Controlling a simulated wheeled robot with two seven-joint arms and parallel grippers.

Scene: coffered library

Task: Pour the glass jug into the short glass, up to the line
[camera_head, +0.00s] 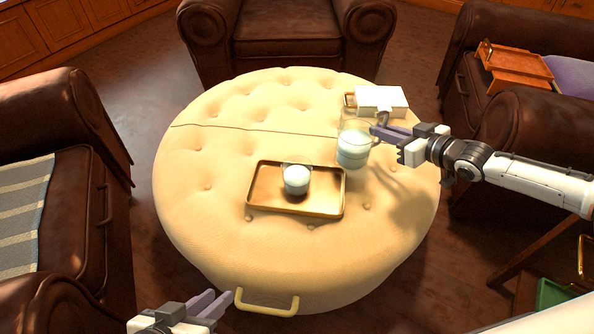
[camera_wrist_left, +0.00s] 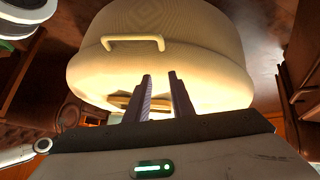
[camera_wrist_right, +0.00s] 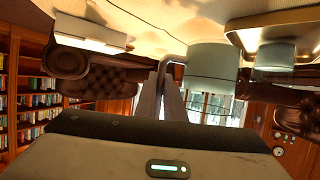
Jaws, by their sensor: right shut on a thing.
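The glass jug (camera_head: 353,153) holds pale liquid in its lower part and looks upright, right of and behind the tray. My right gripper (camera_head: 378,132) is shut on the jug's handle; the jug and handle also show in the right wrist view (camera_wrist_right: 208,92). I cannot tell whether the jug's base touches the ottoman. The short glass (camera_head: 296,180) stands upright on the gold tray (camera_head: 265,205) with pale liquid in it; it also shows in the right wrist view (camera_wrist_right: 275,66). I cannot make out the line. My left gripper (camera_head: 212,304) is open and empty near the ottoman's front edge.
The round cream ottoman (camera_head: 210,160) carries everything, with clear room left of the tray. A white book-like block (camera_head: 381,99) lies behind the jug. A handle (camera_head: 267,302) sticks out at the ottoman's front. Brown armchairs (camera_head: 285,45) stand around.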

